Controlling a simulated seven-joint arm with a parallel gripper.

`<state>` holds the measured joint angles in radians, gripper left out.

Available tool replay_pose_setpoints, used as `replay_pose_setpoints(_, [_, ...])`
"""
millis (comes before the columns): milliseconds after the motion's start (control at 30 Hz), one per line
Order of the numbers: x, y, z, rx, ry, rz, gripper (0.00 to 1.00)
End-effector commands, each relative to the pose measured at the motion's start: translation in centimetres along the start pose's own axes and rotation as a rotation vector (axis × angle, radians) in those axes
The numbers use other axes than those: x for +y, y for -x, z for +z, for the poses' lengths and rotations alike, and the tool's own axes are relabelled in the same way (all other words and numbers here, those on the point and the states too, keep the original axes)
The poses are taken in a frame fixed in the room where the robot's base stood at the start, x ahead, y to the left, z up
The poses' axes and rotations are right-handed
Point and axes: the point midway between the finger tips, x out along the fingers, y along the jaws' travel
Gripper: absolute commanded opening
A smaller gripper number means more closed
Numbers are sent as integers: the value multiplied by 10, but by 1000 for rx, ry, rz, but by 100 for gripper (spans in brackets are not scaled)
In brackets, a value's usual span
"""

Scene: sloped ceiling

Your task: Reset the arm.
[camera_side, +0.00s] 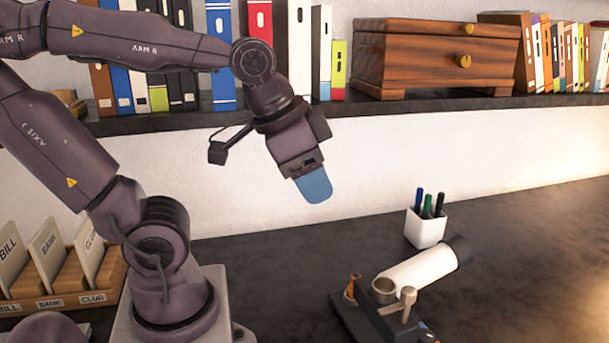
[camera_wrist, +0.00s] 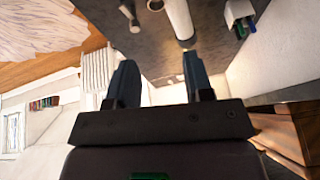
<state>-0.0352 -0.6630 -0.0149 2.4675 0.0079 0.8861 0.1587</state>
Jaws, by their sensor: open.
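My gripper (camera_side: 314,187) is at the end of my raised arm in the side view, well above the dark tabletop and in front of the white wall. From the side only one blue fingertip shows clearly. In the wrist view my gripper (camera_wrist: 160,85) shows two dark blue fingers spread apart with nothing between them. It touches nothing. My arm reaches out from its base on the left and bends down at the wrist.
A dark shelf (camera_side: 205,120) with binders and a wooden drawer box (camera_side: 437,62) runs behind my arm. A white pen cup (camera_side: 425,230) and a white cylinder (camera_side: 420,268) on a dark stand are at the right. A card rack (camera_side: 60,290) is at the left. The tabletop's middle is clear.

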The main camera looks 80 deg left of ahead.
Motion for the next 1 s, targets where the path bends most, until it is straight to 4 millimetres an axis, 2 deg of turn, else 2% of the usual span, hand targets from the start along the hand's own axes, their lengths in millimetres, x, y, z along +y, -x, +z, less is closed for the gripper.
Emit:
replay_pose_setpoints(100, [6, 8, 8, 36, 113, 18, 47])
replay_pose_setpoints(200, [7, 10, 10, 43, 147, 24, 47])
replay_pose_setpoints(1000, [7, 10, 9, 43, 147, 22, 47])
